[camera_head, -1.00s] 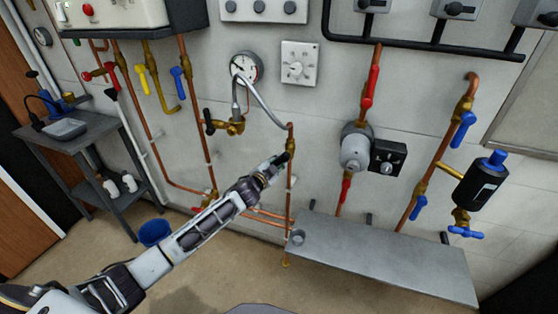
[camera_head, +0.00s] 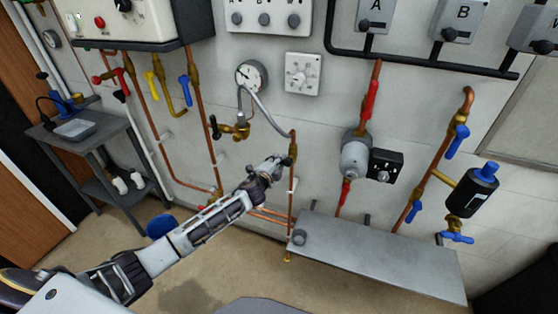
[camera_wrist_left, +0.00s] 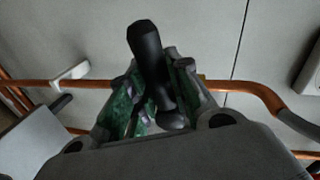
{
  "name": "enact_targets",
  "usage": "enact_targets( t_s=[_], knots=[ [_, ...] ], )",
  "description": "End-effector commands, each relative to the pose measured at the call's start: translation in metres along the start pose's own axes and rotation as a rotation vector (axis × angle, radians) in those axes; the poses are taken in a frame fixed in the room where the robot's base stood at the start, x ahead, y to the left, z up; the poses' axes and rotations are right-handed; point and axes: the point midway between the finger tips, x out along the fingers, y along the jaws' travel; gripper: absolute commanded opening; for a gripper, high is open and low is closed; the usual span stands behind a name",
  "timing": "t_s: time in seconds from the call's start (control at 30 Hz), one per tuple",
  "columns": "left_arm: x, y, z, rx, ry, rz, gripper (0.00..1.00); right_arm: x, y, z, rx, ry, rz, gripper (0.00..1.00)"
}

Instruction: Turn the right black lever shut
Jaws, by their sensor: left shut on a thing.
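The right black lever (camera_wrist_left: 146,48) shows in the left wrist view as a rounded black handle between the fingers of my left gripper (camera_wrist_left: 153,92). The gripper is shut on it, and the lever's outer end sticks out past the fingertips. In the head view my left gripper (camera_head: 280,164) is at the right brass valve (camera_head: 292,149) on an upright copper pipe. There the gripper mostly hides the lever. The left black lever (camera_head: 214,127) stands upright beside another brass valve (camera_head: 238,131) to the left, apart from the gripper. My right gripper is not in view.
A round gauge (camera_head: 251,77) and a grey hose (camera_head: 266,115) are above the gripper. A grey metal bench (camera_head: 375,262) stands below right. A pump (camera_head: 355,155) and blue-handled valves are further right. A dark side table (camera_head: 90,135) and a blue bucket (camera_head: 161,226) are left.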

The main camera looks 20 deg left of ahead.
Motion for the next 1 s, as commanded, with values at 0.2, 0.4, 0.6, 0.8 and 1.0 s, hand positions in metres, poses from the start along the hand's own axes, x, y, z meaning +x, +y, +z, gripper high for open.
enact_targets(
  t_s=[0.2,0.4,0.6,0.8,1.0],
  knots=[
    [-0.002,-0.004,-0.002,0.118,-0.022,0.003,0.00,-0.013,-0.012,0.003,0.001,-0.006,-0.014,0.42],
    [-0.002,-0.006,-0.001,0.182,-0.035,0.003,0.00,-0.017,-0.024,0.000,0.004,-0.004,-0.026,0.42],
    [-0.002,-0.006,-0.001,0.202,-0.039,0.003,0.00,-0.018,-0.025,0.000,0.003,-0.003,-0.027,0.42],
    [-0.002,-0.006,-0.001,0.204,-0.040,0.003,0.00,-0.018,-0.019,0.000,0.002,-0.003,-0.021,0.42],
    [-0.002,-0.006,-0.001,0.204,-0.039,0.002,0.33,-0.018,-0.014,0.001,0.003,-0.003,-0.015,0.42]
  ],
)
